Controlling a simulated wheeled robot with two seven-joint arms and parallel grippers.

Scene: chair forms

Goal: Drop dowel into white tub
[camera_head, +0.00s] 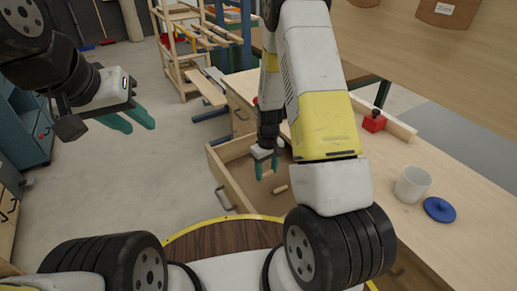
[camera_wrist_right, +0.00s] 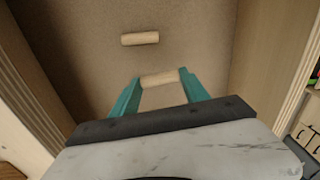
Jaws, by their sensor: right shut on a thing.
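My right gripper (camera_head: 266,166) reaches down into the open wooden drawer (camera_head: 232,182). In the right wrist view its teal fingers are shut on a short pale dowel (camera_wrist_right: 159,79), held crosswise between the tips. A second dowel (camera_wrist_right: 140,39) lies on the drawer floor just beyond; it also shows in the head view (camera_head: 281,189). The white tub (camera_head: 411,185) stands upright on the workbench to the right, with its inside mostly hidden. My left gripper (camera_head: 141,124) is open and empty, in the air at the upper left.
A red block with a black knob (camera_head: 374,121) sits farther back by a wooden strip. The drawer walls stand close around my right gripper. The floor at left is clear.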

